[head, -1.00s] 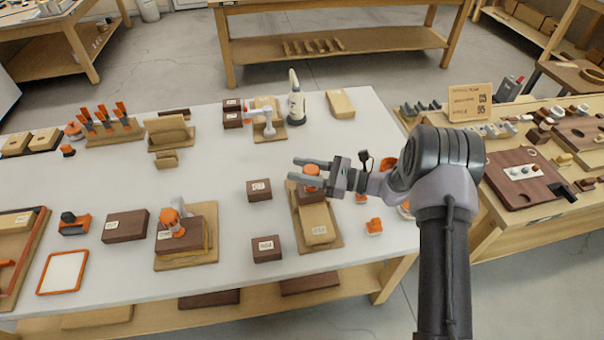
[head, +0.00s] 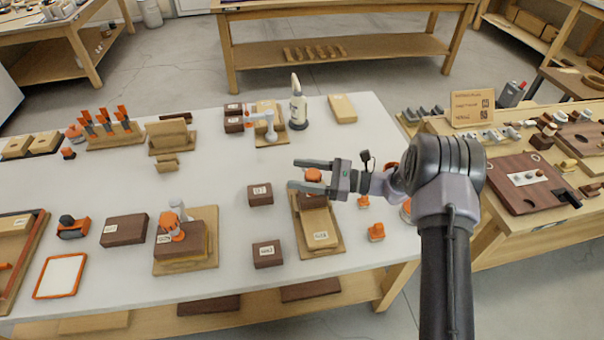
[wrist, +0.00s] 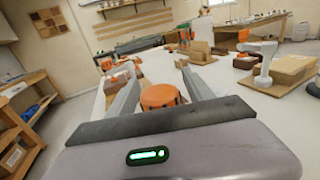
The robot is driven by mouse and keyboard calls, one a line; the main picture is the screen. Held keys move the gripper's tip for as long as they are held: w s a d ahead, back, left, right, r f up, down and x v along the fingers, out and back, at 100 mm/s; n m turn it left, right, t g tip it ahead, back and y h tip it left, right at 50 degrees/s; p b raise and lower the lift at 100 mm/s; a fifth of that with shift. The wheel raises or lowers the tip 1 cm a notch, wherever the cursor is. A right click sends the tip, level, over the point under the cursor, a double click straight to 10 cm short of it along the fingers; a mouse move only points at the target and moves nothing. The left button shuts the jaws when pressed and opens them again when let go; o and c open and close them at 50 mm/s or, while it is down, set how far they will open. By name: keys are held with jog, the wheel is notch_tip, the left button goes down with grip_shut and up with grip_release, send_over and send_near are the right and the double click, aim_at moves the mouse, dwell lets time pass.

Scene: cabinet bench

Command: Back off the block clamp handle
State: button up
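My gripper (head: 295,174) is open over a tan board (head: 336,246) near the middle-right of the white bench. An orange knob (head: 314,174), apparently the clamp handle, shows between its two grey fingers. In the wrist view the round orange knob (wrist: 160,97) sits between the finger bases, with a gap visible on both sides; I cannot tell its exact height relative to the fingers. A tan labelled block (head: 320,232) lies on the same board. Another clamp with an orange knob (head: 171,220) stands on a dark block (head: 181,243) at the left.
Loose dark blocks (head: 260,194) and (head: 267,254) lie left of the board. A small orange part (head: 376,231) lies to its right. Clear white bench lies left of the gripper.

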jog(key=s+d+p, duration=0.1)
jog(key=d+p, duration=0.2)
jog(key=d, duration=1.4)
jog(key=shift+s+d, duration=0.25)
jog(key=s+a+r+n+g+h, duration=0.2)
jog(key=s+a+r+n+h, duration=0.15)
jog(key=s+r, duration=0.35)
jog(key=s+a+r+n+g+h, duration=0.1)
jog(key=s+a+r+n+h, duration=0.3)
jog(key=r, duration=0.6)
jog(key=s+d+r+n+t+h, duration=0.2)
jog(key=s+n+t+h, duration=0.1)
jog(key=s, duration=0.6)
jog(key=s+d+r+n+t+h, duration=0.2)
jog(key=s+d+n+t+h, duration=0.1)
jog(key=s, duration=0.6)
jog(key=shift+d+r+n+t+h, duration=0.25)
jog(key=shift+n+t+h, duration=0.35)
jog(key=shift+h, duration=0.65)
